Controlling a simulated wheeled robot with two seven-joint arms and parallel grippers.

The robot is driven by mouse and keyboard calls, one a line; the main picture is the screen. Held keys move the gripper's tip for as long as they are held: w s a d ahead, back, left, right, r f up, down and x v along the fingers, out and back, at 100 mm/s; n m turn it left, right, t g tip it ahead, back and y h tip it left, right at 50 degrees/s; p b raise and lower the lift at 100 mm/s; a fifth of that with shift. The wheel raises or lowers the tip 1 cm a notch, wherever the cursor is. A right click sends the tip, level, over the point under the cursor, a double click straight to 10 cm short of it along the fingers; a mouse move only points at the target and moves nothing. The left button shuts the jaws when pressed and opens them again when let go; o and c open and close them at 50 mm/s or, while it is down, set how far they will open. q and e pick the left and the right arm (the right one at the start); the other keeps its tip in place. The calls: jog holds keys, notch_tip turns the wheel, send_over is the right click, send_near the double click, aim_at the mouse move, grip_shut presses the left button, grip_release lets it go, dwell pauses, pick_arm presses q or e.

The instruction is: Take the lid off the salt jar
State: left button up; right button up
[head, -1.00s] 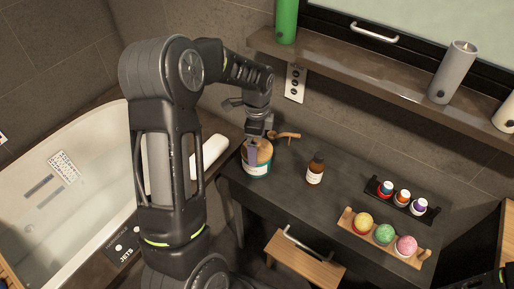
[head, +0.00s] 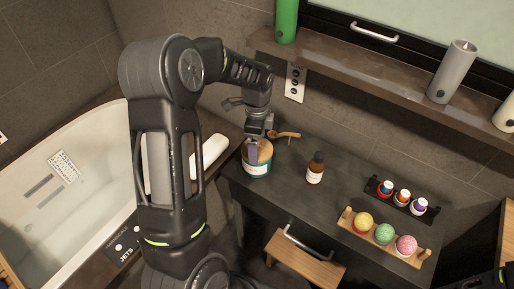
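The salt jar (head: 257,171) stands at the left end of the dark vanity top. It is teal with a white label and has a wooden lid (head: 265,150) on it. My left gripper (head: 254,153) is directly above the jar, its fingers reaching down at the lid. One finger shows in front of the lid; the other is hidden, so I cannot tell whether it grips the lid. My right gripper is not seen; only a dark part of my arm shows at the lower right corner.
A wooden scoop (head: 284,134) lies behind the jar. A brown bottle (head: 315,168) stands to its right. A rack of small bottles (head: 402,198) and a wooden tray of bath balls (head: 383,235) are farther right. A shelf (head: 380,80) runs above. The bathtub (head: 60,200) is left.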

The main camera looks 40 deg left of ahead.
pick_arm(q)
notch_tip(320, 180, up, 10)
jog(key=shift+r+b, duration=0.1)
jog(key=shift+b, duration=0.55)
dwell(0.8)
